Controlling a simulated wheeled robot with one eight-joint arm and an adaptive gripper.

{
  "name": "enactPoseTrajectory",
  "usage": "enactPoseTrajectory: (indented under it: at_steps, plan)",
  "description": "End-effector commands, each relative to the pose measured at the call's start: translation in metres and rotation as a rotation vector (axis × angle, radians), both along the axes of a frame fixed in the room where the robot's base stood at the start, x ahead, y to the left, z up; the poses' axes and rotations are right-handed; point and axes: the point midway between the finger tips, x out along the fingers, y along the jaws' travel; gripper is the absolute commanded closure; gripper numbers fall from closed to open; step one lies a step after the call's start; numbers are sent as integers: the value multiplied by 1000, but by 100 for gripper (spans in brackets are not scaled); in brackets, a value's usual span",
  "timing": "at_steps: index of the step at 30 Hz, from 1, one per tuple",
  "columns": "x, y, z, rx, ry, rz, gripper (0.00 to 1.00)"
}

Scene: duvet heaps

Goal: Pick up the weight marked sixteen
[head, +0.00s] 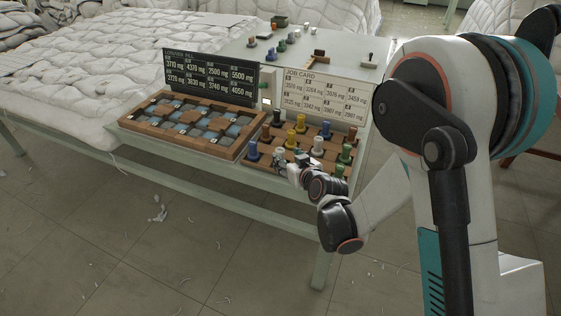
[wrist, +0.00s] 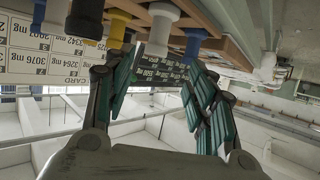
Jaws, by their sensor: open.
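Several peg-shaped weights stand in a wooden rack at the table's front right. They include a blue weight (head: 253,151), yellow weight (head: 291,138), white weight (head: 317,146) and green weight (head: 346,153). No number on any weight is readable, so I cannot tell which is marked sixteen. My gripper (head: 281,167) is at the rack's front edge, close to the front weights. In the wrist view my gripper (wrist: 160,76) is open with nothing between its fingers. A white weight (wrist: 158,28) and a blue weight (wrist: 193,43) show beyond the fingertips there.
A wooden tray (head: 128,122) with blue-grey compartments lies left of the rack. A dark number board (head: 211,77) and a white job card (head: 327,94) stand behind. More weights stand at the back. A quilted duvet (head: 80,75) fills the left. The floor in front is open.

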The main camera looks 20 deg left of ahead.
Motion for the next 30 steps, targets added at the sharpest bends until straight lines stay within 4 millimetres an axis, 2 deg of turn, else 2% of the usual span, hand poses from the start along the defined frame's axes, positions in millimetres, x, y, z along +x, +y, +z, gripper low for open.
enactPoseTrajectory:
  at_steps: [4,11,21,30]
  plan:
    - [17,15,-11,0,0,1,49]
    - [29,24,-16,0,0,0,49]
    - [63,46,-31,0,0,1,49]
    - [67,49,-31,0,0,0,49]
